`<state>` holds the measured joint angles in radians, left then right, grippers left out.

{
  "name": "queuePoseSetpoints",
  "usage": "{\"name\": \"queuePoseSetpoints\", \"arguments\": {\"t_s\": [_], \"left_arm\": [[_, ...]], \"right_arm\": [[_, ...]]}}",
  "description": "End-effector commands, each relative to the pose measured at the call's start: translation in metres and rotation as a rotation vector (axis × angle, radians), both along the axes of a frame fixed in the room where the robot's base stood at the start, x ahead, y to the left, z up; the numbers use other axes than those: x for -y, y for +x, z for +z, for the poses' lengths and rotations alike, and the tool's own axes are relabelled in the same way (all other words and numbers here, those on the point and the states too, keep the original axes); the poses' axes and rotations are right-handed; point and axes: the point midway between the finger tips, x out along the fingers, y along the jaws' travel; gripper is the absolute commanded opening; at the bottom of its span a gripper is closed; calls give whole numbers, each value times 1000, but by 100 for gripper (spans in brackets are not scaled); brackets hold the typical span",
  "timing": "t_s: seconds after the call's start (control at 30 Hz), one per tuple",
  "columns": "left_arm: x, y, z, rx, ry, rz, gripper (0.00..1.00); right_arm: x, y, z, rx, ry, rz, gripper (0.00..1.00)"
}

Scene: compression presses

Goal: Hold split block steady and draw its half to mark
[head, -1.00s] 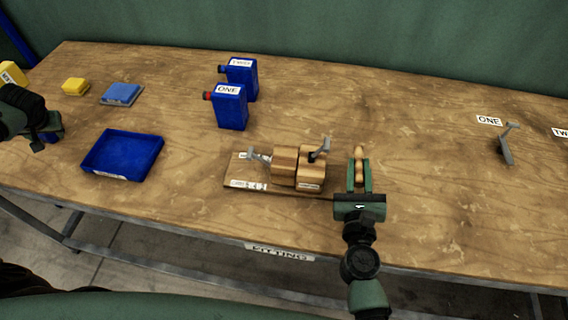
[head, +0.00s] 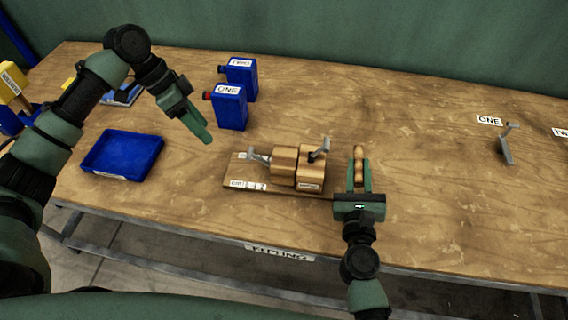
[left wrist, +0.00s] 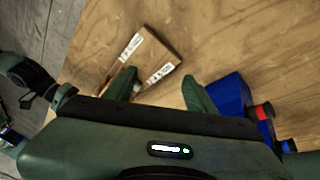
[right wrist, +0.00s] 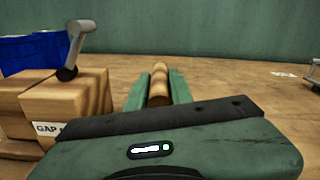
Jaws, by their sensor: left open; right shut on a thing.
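The split block (head: 310,178) stands on a flat wooden board as two wooden halves side by side, the left half (head: 284,163) and a labelled right half. Each half carries a grey lever. The board (head: 238,172) has white marked labels at its left end. My right gripper (head: 359,172) is shut on a turned wooden handle (right wrist: 158,84), just right of the block. The block's labelled right half (right wrist: 62,105) shows in the right wrist view. My left gripper (head: 200,130) is open and empty above the table, left of the board; its fingers (left wrist: 160,88) point toward the board's labelled end.
A blue tray (head: 103,170) lies at the left. Two blue containers marked ONE (head: 229,112) and TWO (head: 251,84) stand behind the board, close to my left gripper. A grey lever piece (head: 506,148) stands far right. The table between is clear.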

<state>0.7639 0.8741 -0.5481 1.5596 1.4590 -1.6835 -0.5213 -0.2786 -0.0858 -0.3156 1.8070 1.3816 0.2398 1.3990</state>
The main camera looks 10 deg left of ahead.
Motion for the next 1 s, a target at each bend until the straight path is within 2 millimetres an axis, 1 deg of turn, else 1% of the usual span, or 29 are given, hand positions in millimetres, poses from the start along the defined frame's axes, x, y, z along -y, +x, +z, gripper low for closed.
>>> {"name": "queuePoseSetpoints", "arguments": {"t_s": [0.03, 0.13, 0.2, 0.3, 0.37, 0.47, 0.57, 1.0], "left_arm": [[19, 0, 10, 52, 8, -121, 55], [45, -2, 24, 135, 25, -316, 55], [57, -4, 31, 176, 36, -414, 55], [67, -5, 37, 211, 47, -499, 55], [71, -6, 37, 221, 49, -524, 55], [74, -6, 31, 224, 50, -535, 55], [78, -6, 21, 222, 49, -533, 55], [103, -5, -40, 221, 48, -530, 55]], "right_arm": [[0, 0, 0, 0, 1, -1, 0], [1, 0, 0, 0, 1, -2, 0], [1, 0, 0, 0, 1, -2, 0], [1, 0, 0, -1, 1, -2, 0], [1, 0, 0, -1, 1, -2, 0], [1, 0, 0, 0, 1, -3, 0], [1, 0, 0, 0, 1, -3, 0], [1, 0, 0, 0, 1, -3, 0]]}}
